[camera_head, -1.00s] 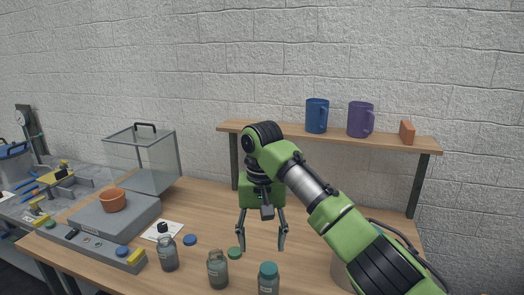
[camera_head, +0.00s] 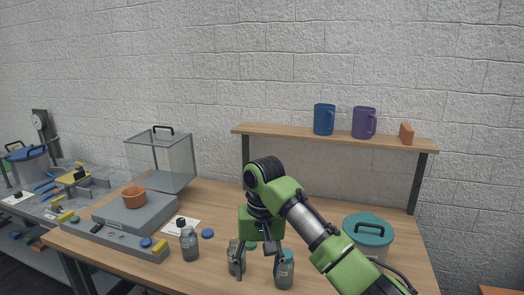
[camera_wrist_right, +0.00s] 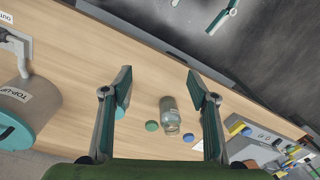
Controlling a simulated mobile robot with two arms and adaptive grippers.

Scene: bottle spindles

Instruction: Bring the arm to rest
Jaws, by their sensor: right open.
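My right gripper (camera_head: 260,270) is open and empty, pointing down over the front of the wooden table (camera_head: 215,205). In the head view its fingers overlap two bottles: a grey one (camera_head: 235,255) and one with a teal cap (camera_head: 284,271). Contact cannot be told there. In the right wrist view the open fingers (camera_wrist_right: 159,86) stand apart with nothing between their tips. A clear bottle (camera_wrist_right: 170,113) shows beyond them, beside a green cap (camera_wrist_right: 152,126) and a blue cap (camera_wrist_right: 188,137). My left gripper is not in view.
An uncapped bottle (camera_head: 189,245) stands left of my gripper. A grey station (camera_head: 150,213) bears an orange pot (camera_head: 134,197). A glass box (camera_head: 160,158) is behind. A teal-lidded bin (camera_head: 370,233) stands right of my arm. A shelf (camera_head: 285,134) holds two mugs.

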